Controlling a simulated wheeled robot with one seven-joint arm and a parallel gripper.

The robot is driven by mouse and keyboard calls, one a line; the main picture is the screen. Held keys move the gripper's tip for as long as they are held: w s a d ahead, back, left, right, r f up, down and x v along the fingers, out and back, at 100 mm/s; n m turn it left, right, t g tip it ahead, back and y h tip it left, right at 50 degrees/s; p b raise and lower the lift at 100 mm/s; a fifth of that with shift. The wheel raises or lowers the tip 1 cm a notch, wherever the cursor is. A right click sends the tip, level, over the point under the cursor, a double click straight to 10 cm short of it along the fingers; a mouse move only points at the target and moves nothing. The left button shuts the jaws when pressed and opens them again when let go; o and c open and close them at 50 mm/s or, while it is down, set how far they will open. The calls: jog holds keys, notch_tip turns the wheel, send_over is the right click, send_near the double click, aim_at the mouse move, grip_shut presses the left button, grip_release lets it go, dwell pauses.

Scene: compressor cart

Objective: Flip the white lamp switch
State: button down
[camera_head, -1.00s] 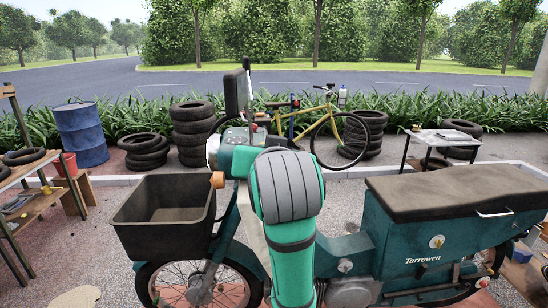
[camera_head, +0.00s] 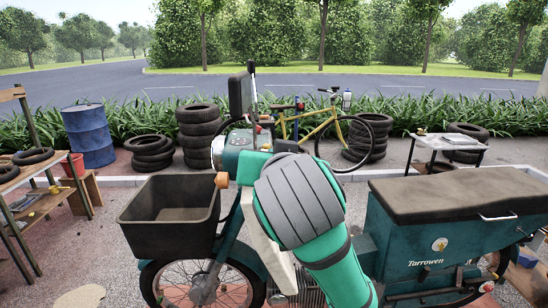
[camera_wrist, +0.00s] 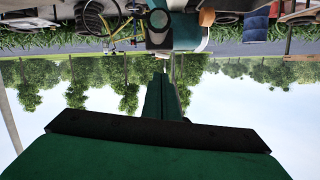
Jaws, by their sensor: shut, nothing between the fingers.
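The white lamp switch cannot be made out in either view. The teal handlebar housing (camera_head: 240,141) of the parked motorbike shows in the head view left of my arm, with dials on top. The wrist view, upside down, shows the teal housing (camera_wrist: 186,32) and a round lamp or dial (camera_wrist: 158,19) at the top. My gripper (camera_wrist: 163,72) is shut and empty, its green fingers together and pointing towards the housing. I cannot tell how far they are from it. In the head view my arm hides the gripper.
The bike's front basket (camera_head: 170,213) and orange indicator (camera_head: 221,180) stand left of my arm. The teal cargo box (camera_head: 437,236) with its dark lid (camera_head: 450,194) is at right. A yellow bicycle (camera_head: 318,125) stands behind.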

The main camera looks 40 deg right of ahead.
jog(key=w+a+f+t+y, duration=0.1)
jog(key=w+a+f, duration=0.2)
jog(key=f, duration=0.3)
jog(key=w+a+f+n+t+y, duration=0.1)
jog(key=w+a+f+y, duration=0.15)
jog(key=f, duration=0.45)
jog(key=w+a+f+t+y, duration=0.1)
jog(key=w+a+f, duration=0.25)
jog(key=f, duration=0.25)
jog(key=s+a+f, duration=0.3)
jog(key=a+f, duration=0.2)
jog(key=f, duration=0.4)
jog(key=s+a+f+y, duration=0.15)
jog(key=a+f, duration=0.25)
jog(key=f, duration=0.4)
jog(key=s+a+f, duration=0.4)
jog(key=a+f, duration=0.1)
jog(key=f, duration=0.4)
jog(key=s+a+f+n, duration=0.2)
jog(key=s+a+f, duration=0.35)
jog(key=s, duration=0.35)
jog(key=s+a+f+n+y, duration=0.1)
jog(key=s+a+n, duration=0.1)
jog(key=s, duration=0.9)
jog(key=s+a+f+n, duration=0.1)
jog(key=s+n, duration=0.2)
jog(key=s, duration=0.8)
jog(key=shift+a+g+y, duration=0.3)
jog(key=shift+a+y, duration=0.1)
